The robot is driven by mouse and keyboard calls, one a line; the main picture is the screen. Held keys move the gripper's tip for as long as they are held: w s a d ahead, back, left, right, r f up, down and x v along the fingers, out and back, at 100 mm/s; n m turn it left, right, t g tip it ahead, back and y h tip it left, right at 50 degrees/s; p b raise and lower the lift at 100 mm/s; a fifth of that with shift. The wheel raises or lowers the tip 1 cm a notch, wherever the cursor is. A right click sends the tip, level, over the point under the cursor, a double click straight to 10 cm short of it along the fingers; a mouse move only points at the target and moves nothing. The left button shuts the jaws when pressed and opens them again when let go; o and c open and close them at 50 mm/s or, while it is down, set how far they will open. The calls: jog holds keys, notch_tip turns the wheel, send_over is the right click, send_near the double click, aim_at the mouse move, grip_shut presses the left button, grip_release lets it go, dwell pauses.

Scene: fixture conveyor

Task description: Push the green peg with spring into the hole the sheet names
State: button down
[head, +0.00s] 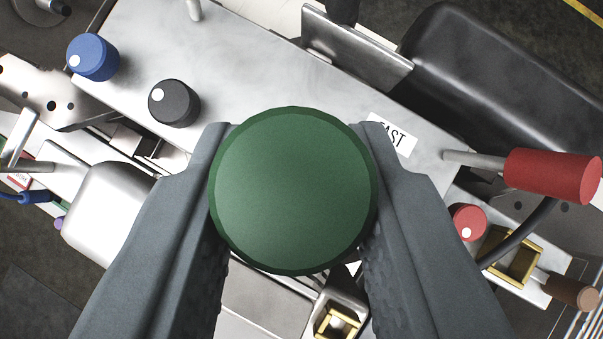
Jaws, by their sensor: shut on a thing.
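The green peg (293,190) fills the middle of the head view, seen end-on as a round green cap. My gripper (293,185) is shut on it, with one grey finger on its left side and one on its right. The peg hides what lies straight below it, and its spring does not show. A metal panel (250,55) lies beneath and behind. The hole and the sheet cannot be made out.
Blue (93,58) and black (174,103) knobs stand at upper left. A red-handled lever (552,175) and a red knob (467,222) are at right. Yellow square frames show at lower right (513,256) and below the peg (337,322). A black tray-like part (500,80) lies at upper right.

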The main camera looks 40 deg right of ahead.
jog(key=shift+f, duration=3.55)
jog(key=shift+f, duration=1.4)
jog(key=c, duration=1)
grip_release()
jog(key=shift+c, duration=0.2)
jog(key=v, duration=1.7)
jog(key=s+d+f+n+t, duration=0.1)
jog(key=s+f+t, duration=0.8)
jog(key=s+f, duration=1.7)
jog(key=shift+s+y, duration=0.25)
jog(key=shift+y, duration=0.15)
